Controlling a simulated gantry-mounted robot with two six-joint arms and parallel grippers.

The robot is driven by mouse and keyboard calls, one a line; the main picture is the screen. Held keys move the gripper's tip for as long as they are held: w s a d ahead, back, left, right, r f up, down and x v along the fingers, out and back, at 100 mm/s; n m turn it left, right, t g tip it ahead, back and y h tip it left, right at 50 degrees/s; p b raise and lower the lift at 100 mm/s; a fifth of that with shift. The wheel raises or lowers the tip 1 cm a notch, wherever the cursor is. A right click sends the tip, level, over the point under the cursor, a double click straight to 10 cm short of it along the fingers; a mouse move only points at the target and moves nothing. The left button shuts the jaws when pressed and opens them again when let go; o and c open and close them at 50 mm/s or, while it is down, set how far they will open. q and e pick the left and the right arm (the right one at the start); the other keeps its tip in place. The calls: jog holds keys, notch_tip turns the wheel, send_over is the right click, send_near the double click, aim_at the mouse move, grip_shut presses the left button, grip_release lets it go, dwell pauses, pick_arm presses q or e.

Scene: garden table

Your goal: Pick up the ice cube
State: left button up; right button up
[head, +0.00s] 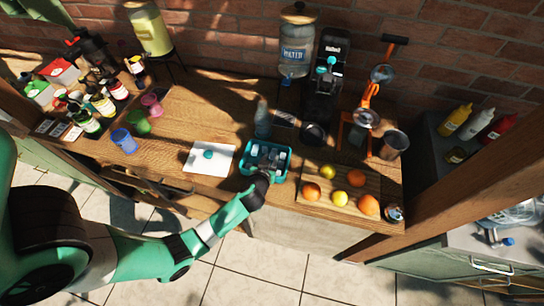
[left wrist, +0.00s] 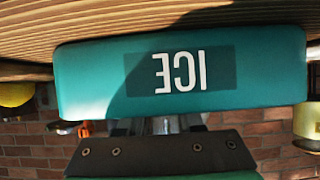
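The ice cubes (head: 268,156) lie as pale and grey blocks inside a teal bin (head: 289,160) on the front of the wooden table; single cubes are hard to tell apart. In the left wrist view the bin's wall (left wrist: 90,85), marked ICE and seen upside down, fills the middle. My left gripper (head: 262,176) is at the bin's front edge in the head view. In the left wrist view its dark base shows below the wall, and its fingertips are hidden behind the bin. I cannot tell whether it holds a cube. My right gripper is not in view.
A white board (head: 195,166) with a teal round item lies left of the bin. A bottle (head: 263,118) stands behind it. A wooden board with oranges and lemons (head: 340,198) is to the right. Blue, green and pink cups (head: 124,141) stand at left.

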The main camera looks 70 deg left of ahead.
aim_at(270, 153)
pick_arm(q)
grip_shut()
jog(key=shift+r, duration=0.5)
notch_tip(270, 153, up, 3)
jog(key=shift+f+p, duration=0.1)
jog(key=shift+p, duration=0.75)
jog(key=s+r+p, duration=0.3)
jog(key=s+r, duration=0.6)
jog(key=s, duration=0.5)
jog(key=shift+a+r+p, duration=0.15)
jog(key=shift+a+p, duration=0.2)
jog(key=shift+p, duration=0.05)
